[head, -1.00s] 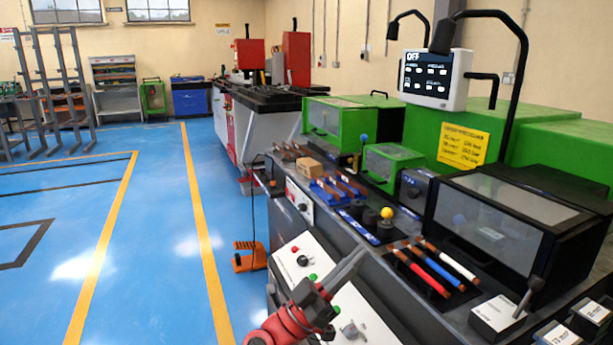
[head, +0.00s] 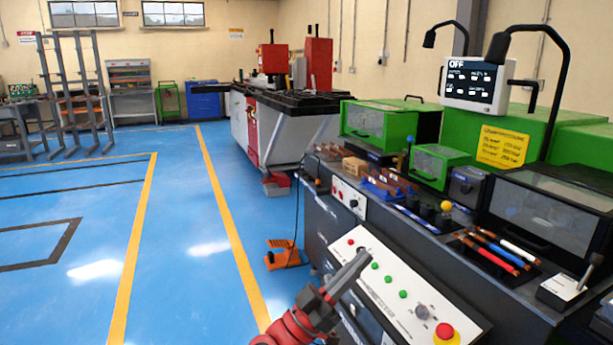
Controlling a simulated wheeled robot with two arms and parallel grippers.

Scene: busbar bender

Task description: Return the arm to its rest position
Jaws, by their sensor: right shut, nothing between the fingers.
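My right gripper (head: 350,274) shows at the bottom middle, at the end of my red and dark grey arm. Its fingers are shut with nothing between them. They point up and to the right, in front of the sloped white control panel (head: 398,301) of the busbar bender (head: 330,222), and cover part of it. I cannot tell whether they touch the panel. My left gripper is not in view.
The panel carries green buttons, a grey knob and a red emergency stop (head: 446,333). Colored-handled tools (head: 497,250) lie on the bench top. An orange foot pedal (head: 283,254) stands on the floor. The blue floor at left (head: 190,255) is clear. The screen (head: 474,85) reads OFF.

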